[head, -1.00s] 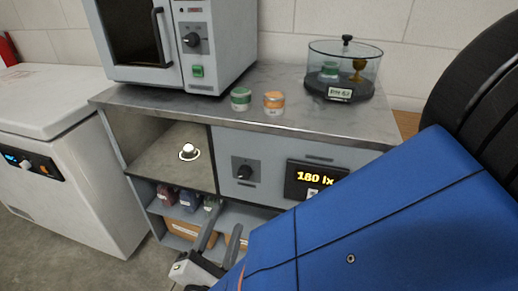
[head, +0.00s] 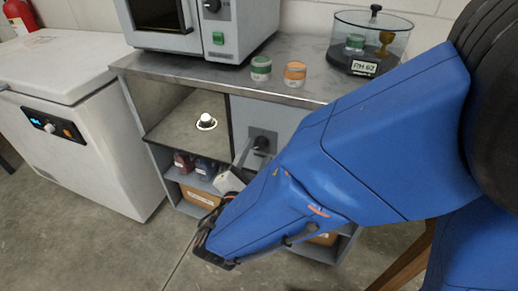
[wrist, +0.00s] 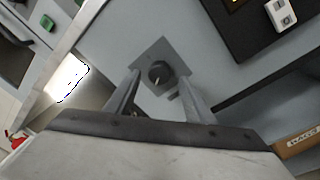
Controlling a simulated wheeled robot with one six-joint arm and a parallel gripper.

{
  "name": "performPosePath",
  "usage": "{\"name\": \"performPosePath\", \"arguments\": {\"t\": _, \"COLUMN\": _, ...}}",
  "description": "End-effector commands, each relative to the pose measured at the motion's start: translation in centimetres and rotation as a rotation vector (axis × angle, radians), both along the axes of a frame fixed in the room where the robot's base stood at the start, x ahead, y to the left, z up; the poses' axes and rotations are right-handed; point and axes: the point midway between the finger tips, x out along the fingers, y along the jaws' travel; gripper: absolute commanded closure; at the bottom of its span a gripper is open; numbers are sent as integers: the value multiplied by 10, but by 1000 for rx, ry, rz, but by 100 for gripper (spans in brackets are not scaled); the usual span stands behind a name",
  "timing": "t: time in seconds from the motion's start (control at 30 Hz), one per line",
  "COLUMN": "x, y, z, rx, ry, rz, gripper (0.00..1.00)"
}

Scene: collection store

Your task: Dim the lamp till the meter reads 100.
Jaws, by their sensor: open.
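The dark round dimmer knob (wrist: 159,73) is on a grey plate on the cabinet front; its pale pointer mark shows in the wrist view. The lit lamp (head: 206,121) sits in the open bay left of the knob. The black meter panel (wrist: 232,38) is at the top right of the wrist view, its reading out of sight; my arm hides it in the head view.
On the worktop stand a grey oven-like unit (head: 205,32), a green-lidded jar (head: 261,69), an orange-lidded jar (head: 295,74) and a glass-covered dish (head: 368,45). A white chest freezer (head: 95,145) stands left. Floor in front is clear.

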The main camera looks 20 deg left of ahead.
Motion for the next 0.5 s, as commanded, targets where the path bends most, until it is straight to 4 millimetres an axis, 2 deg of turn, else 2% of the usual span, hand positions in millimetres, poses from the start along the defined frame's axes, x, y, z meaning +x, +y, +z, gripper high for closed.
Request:
{"name": "performPosePath", "arguments": {"t": 0.2, "x": 19, "y": 0, "z": 0, "rx": 0, "ry": 0, "rz": 0, "gripper": 51}}
{"name": "performPosePath", "arguments": {"t": 0.5, "x": 25, "y": 1, "z": 0, "rx": 0, "ry": 0, "rz": 0, "gripper": 51}}
